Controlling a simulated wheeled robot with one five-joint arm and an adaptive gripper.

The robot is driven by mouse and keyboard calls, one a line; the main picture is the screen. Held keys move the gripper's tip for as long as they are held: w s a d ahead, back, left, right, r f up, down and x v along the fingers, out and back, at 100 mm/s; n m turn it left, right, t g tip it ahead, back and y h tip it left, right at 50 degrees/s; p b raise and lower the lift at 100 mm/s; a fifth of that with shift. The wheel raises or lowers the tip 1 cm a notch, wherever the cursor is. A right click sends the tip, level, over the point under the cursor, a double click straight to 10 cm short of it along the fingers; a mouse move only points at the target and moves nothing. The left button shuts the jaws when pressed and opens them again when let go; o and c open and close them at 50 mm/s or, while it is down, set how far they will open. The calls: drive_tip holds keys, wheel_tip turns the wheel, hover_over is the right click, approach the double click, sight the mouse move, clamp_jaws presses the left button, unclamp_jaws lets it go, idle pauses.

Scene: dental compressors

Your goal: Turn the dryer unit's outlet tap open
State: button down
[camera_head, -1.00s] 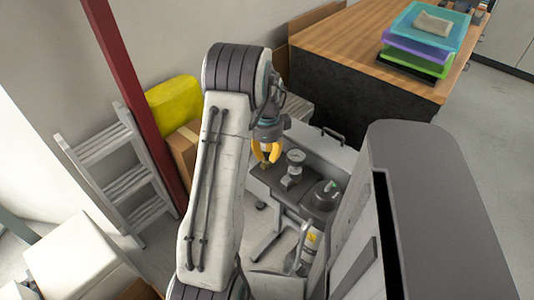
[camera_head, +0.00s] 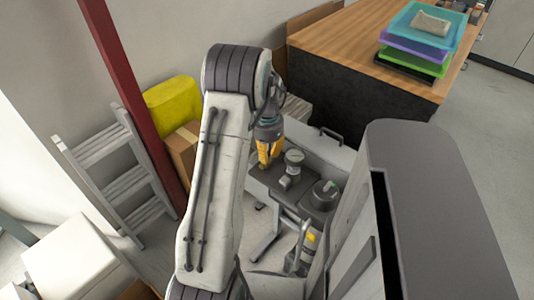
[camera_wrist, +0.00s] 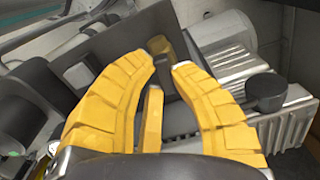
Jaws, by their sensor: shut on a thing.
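In the head view, my gripper (camera_head: 267,160) hangs from my arm with its yellow fingers drawn close together, low over the left end of the dark-topped unit (camera_head: 277,187). In the wrist view, the curved yellow fingers of my gripper (camera_wrist: 168,65) frame a narrow gap, with a slim yellow bar (camera_wrist: 152,118) upright between them.
My arm is flanked by a ladder (camera_head: 120,175), a red post (camera_head: 135,90) and a tall grey cabinet (camera_head: 435,200). A wooden-topped desk (camera_head: 350,35) stands behind.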

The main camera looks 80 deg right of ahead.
sight(268, 154)
drive_tip(key=shift+f+n, duration=0.1)
drive_tip(key=shift+n, duration=0.7)
drive_tip(key=c, duration=1.1)
unclamp_jaws()
drive_tip(key=shift+o, duration=0.2)
wheel_tip(268, 154, up, 12)
drive_tip(key=shift+n, duration=0.3)
